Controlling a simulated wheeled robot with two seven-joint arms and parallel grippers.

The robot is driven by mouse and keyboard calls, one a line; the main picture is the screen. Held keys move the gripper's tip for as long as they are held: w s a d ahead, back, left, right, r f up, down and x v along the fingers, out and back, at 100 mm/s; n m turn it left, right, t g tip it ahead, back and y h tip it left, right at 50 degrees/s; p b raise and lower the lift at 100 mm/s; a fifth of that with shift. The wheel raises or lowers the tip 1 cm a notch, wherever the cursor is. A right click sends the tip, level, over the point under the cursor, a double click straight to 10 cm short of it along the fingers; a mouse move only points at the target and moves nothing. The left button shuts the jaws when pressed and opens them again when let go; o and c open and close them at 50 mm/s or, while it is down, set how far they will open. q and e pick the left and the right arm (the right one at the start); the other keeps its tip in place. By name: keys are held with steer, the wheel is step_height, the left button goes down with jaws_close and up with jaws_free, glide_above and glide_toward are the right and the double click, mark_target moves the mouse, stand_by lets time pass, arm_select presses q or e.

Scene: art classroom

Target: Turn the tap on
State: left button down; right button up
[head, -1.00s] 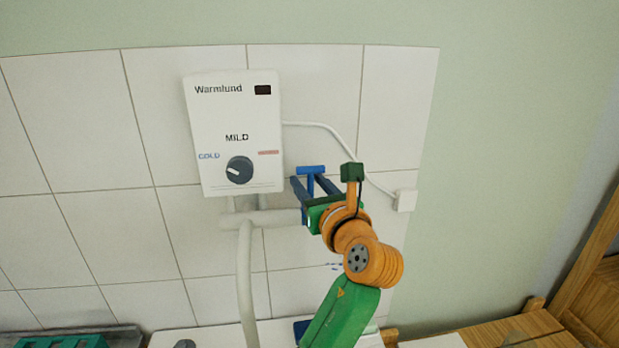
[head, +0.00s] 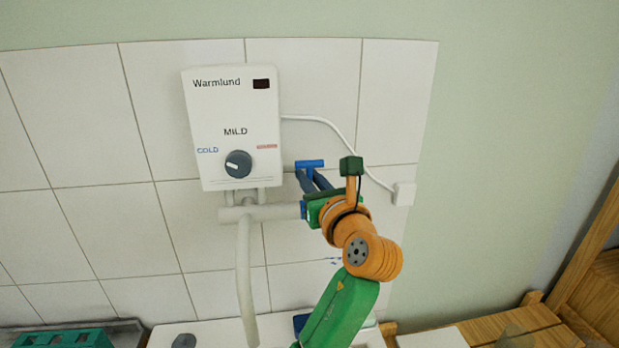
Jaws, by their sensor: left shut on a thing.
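The tap is a white pipe (head: 268,212) under the white water heater (head: 232,110). Its blue T-shaped handle (head: 309,163) is at the pipe's right end, with the crossbar on top. A white spout (head: 244,280) hangs down from the pipe. My left gripper (head: 311,176) has dark blue fingers and is shut on the blue tap handle, just below its crossbar. The fingers hide most of the handle's stem. No water shows at the spout. My right gripper is not in view.
The heater has a dark dial (head: 238,164) and a white cord running to a wall socket (head: 404,194). A white sink (head: 215,334) is below. A green crate (head: 62,340) is at the lower left and wooden furniture (head: 505,329) at the lower right.

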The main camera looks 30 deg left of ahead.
arm_select(q)
steer(key=shift+r, duration=0.1)
stand_by(0.7)
steer(key=shift+f, duration=0.2)
steer(key=t+y+b, duration=0.1)
steer(key=s+d+t+y+b, duration=0.1)
steer(key=b, duration=0.1)
steer(key=shift+s+f+n+y, duration=0.2)
steer(key=shift+f+n+y, duration=0.1)
steer(key=shift+f+n, duration=0.1)
steer(key=shift+s+d+r, duration=0.1)
steer(key=shift+d+r, duration=0.05)
steer(key=shift+r, duration=0.2)
steer(key=c, duration=0.9)
jaws_free()
steer(key=shift+o, duration=0.2)
